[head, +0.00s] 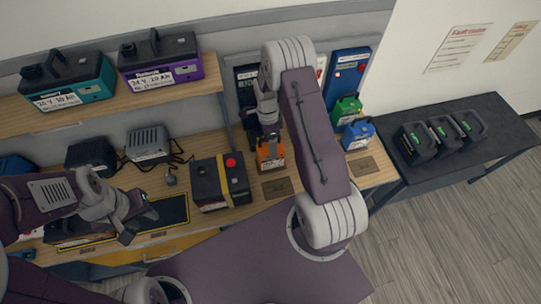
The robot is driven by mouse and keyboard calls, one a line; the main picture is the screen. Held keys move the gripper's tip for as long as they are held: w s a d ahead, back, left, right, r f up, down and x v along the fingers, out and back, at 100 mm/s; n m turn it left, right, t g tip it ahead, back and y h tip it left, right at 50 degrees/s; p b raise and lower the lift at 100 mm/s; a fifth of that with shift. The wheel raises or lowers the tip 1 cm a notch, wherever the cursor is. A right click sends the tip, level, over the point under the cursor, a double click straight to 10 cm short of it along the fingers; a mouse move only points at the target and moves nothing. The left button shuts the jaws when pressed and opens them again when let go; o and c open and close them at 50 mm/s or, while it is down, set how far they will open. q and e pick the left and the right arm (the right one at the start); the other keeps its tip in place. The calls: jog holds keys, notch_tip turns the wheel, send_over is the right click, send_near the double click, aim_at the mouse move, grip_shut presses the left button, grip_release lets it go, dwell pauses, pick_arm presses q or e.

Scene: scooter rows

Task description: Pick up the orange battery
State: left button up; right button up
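The orange battery (270,156) stands on the wooden workbench in the head view, near the middle, with a white label on its front. My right arm reaches over the bench beside it. My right gripper (264,134) points down at the battery's dark top and handle. The arm and gripper hide part of this area, so I cannot tell whether its fingers are open or closed on the handle. My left gripper (139,219) is at the left, above a dark mat, with its fingers apart and nothing visible between them.
A black box with a red button (220,181) stands left of the orange battery. Green (346,110) and blue (357,134) batteries stand to its right. Teal (68,78) and purple (160,60) batteries sit on the upper shelf. A dark side table (455,170) holds black units.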

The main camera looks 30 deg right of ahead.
grip_shut()
jog(key=shift+r, duration=0.1)
